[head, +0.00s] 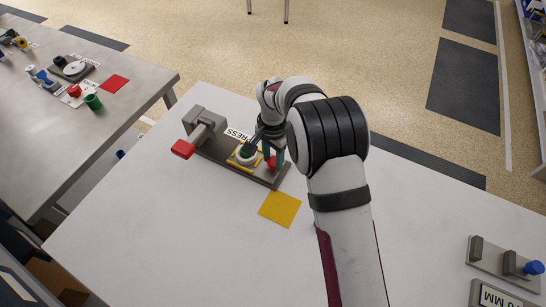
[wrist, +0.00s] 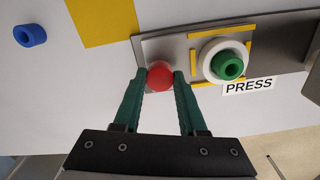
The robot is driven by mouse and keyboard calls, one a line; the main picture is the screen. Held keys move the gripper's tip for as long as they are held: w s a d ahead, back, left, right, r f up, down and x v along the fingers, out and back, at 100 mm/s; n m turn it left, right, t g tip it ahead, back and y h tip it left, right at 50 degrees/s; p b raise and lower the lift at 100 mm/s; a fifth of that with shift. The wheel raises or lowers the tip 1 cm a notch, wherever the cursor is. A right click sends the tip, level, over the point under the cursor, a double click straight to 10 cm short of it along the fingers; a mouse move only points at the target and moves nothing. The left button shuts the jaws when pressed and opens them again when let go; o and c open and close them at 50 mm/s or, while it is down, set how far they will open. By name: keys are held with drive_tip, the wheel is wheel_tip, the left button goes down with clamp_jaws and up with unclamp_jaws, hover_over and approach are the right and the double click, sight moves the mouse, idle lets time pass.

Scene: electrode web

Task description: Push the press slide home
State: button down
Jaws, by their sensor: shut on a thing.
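The press has a long grey base (head: 265,177) with a grey upright (head: 206,119) and a red-handled lever (head: 183,149) at its far left in the head view. A red round knob (wrist: 159,76) sits at one end of the base. My gripper (wrist: 157,73) is shut on this knob, one green finger on each side. The knob also shows in the head view (head: 272,163), partly behind my fingers. Beside it, a white round seat (wrist: 208,58) carries a green ring (wrist: 229,66), within yellow edge marks (wrist: 221,38). How far the slide sits in is not clear.
A yellow square (head: 280,209) lies on the white table in front of the base. A blue ring (wrist: 30,35) stands on the table in the wrist view. A grey fixture with a blue knob (head: 534,268) is at the far right.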

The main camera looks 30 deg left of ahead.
drive_tip(key=a, duration=1)
drive_tip(key=shift+a, duration=0.3)
drive_tip(key=shift+c, duration=2.3)
unclamp_jaws()
wheel_tip(320, 180, up, 16)
drive_tip(key=shift+f, duration=0.1)
